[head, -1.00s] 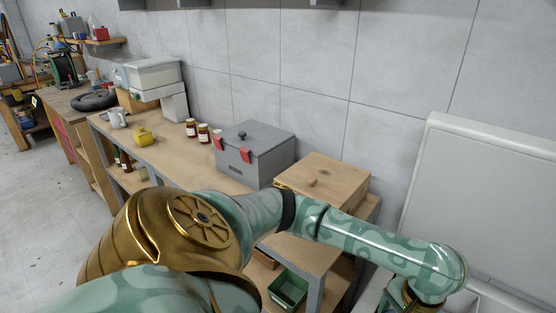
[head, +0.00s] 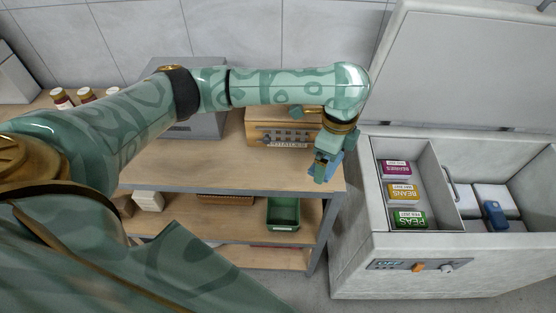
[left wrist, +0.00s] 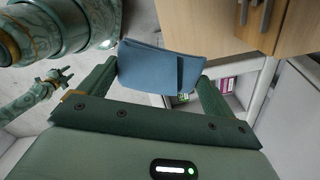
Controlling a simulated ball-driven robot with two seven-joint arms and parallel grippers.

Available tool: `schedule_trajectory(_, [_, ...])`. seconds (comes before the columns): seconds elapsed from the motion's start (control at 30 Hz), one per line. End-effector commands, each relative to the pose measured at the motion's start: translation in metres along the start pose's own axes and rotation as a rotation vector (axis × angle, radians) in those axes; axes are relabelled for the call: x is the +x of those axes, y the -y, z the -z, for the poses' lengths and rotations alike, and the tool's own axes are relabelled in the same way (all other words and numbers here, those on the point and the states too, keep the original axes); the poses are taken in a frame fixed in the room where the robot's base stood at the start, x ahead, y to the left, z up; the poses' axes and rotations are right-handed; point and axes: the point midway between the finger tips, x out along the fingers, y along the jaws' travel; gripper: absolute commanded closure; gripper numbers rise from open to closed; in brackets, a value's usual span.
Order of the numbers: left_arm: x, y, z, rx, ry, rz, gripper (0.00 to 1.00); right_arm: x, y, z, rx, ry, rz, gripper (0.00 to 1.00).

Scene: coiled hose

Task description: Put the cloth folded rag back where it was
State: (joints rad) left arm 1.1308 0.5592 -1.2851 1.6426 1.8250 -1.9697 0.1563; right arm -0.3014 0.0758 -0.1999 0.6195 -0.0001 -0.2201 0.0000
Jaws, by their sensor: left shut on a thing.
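The folded rag is blue cloth (head: 335,163), held at the end of my left arm. My left gripper (head: 320,170) is shut on it, above the front right corner of the wooden bench. In the left wrist view the rag (left wrist: 160,68) lies flat between the two fingers, with a darker strip near its right end. In the left wrist view what looks like my right gripper (left wrist: 62,76) is at the left; its jaws are too small to judge. It is not in the head view.
An open chest freezer (head: 350,232) stands right of the bench (head: 230,172). It holds beans, peas and other packs, and a dark blue item (head: 495,214). A wooden box (head: 262,132) and a grey box (head: 205,128) stand behind my arm. A green bin (head: 283,213) sits below.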

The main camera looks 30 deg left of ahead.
Motion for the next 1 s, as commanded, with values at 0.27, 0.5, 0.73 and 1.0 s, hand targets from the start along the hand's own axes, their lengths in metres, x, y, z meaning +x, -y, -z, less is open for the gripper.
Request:
schedule_trajectory(0.27, [-0.009, 0.012, -0.001, 0.296, 0.006, 0.001, 0.35, 0.000, -0.008, 0.002, -0.003, -0.003, -0.010, 0.64])
schedule_trajectory(0.5, [0.023, 0.013, -0.067, 0.297, 0.007, -0.001, 0.35, 0.022, -0.007, -0.004, -0.003, 0.006, -0.008, 0.64])
schedule_trajectory(0.73, [0.059, 0.014, -0.106, 0.300, 0.005, -0.001, 0.35, 0.041, -0.001, -0.009, -0.001, 0.015, 0.000, 0.64])
schedule_trajectory(1.0, [0.075, 0.015, -0.122, 0.301, 0.006, 0.001, 0.35, 0.049, 0.005, -0.011, 0.001, 0.019, 0.008, 0.64])
